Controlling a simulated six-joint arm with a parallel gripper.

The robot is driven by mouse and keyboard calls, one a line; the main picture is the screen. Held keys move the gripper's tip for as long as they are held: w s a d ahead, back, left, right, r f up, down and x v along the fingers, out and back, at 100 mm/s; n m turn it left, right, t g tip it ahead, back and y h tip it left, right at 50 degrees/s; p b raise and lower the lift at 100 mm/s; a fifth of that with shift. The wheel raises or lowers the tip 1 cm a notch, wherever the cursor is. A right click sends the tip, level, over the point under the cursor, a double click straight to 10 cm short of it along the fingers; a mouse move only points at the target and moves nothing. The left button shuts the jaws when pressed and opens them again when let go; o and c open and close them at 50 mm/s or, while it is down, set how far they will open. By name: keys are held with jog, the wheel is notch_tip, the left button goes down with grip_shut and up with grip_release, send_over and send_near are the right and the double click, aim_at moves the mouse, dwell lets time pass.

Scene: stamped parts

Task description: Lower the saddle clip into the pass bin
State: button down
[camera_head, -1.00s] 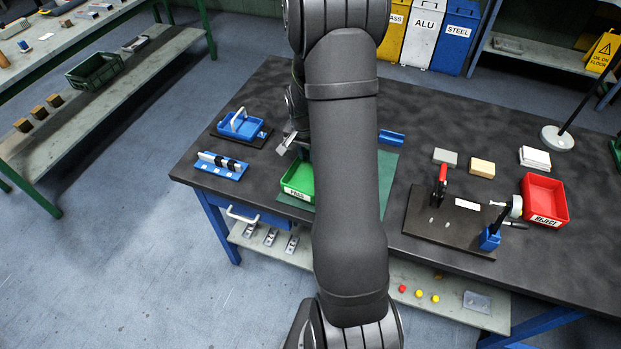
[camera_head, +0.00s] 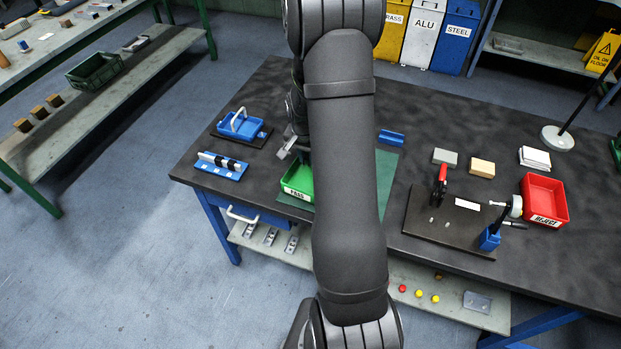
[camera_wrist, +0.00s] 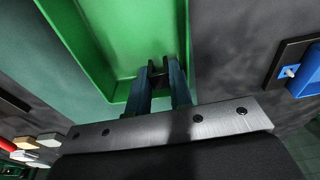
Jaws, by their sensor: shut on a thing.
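The pass bin (camera_head: 296,201) is a green open tray with a white PASS label, on the dark bench left of my arm. Its inside also fills much of the wrist view (camera_wrist: 112,38). My gripper (camera_wrist: 158,82) is shut on the saddle clip (camera_wrist: 157,70), a small dark piece between the fingertips, seen against the bin's green interior. How high the clip is above the bin floor cannot be told. In the head view my gripper shows only in part beside my arm, at the bin's far end, and the clip is hidden there.
A blue tray with a white handle (camera_head: 240,123) and a blue rack with black-and-white pieces (camera_head: 221,165) stand left of the bin. A green mat (camera_head: 387,165) lies by the bin. The red reject bin (camera_head: 543,203) and a dark fixture plate (camera_head: 440,228) are to the right.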

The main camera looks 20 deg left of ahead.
jog(key=shift+f, duration=1.2)
dwell(0.5)
jog(key=c, duration=1.2)
grip_release()
jog(key=shift+r, duration=0.1)
notch_tip(320, 180, up, 17)
jog(key=s, duration=0.2)
jog(key=f, duration=0.5)
jog(key=w+f, duration=0.1)
jog(key=f, duration=0.5)
jog(key=w+f, duration=0.1)
jog(key=f, duration=0.5)
jog(key=shift+f, duration=0.1)
